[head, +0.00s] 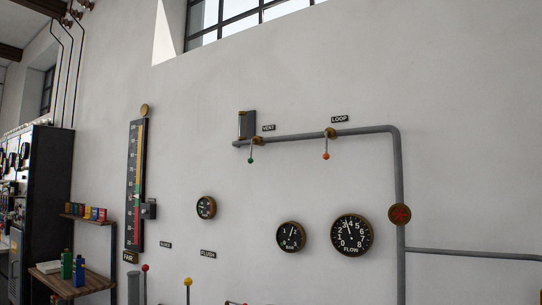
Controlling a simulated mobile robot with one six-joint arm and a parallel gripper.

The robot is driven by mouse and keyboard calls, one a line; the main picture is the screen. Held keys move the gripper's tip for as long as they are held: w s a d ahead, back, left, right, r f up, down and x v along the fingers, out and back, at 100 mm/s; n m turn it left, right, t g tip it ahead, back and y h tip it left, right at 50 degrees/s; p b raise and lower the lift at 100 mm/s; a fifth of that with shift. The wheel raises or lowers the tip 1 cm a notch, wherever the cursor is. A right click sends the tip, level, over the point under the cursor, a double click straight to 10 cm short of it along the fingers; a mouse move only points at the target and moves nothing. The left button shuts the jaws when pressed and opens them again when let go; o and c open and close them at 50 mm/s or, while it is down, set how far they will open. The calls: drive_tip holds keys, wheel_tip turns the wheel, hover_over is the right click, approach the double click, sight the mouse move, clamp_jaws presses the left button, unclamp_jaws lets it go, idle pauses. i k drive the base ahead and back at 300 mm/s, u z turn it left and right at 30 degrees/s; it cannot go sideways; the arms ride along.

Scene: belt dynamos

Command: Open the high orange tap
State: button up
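The high orange tap (326,156) is a lever with an orange ball at its lower end. It hangs straight down from a brass fitting (330,133) on the high grey pipe, beneath the LOOP sign (340,119). A similar lever with a green ball (251,160) hangs to its left, by the VENT sign (268,127). My gripper is not in view, so its state and its place relative to the tap are hidden.
The grey pipe (365,130) bends down at right past a red round valve (400,214). Below are the FLOW dial (352,235), the BAR dial (290,237) and red and yellow knobs (187,281). A shelf with bottles (78,270) stands left. The wall around the tap is bare.

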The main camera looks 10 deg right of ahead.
sight(326, 156)
drive_tip(key=i, duration=1.6)
drive_tip(key=z, duration=0.6)
drive_tip(key=k, duration=0.75)
drive_tip(key=z, duration=0.2)
drive_tip(key=i, duration=0.75)
drive_tip(key=u, duration=0.05)
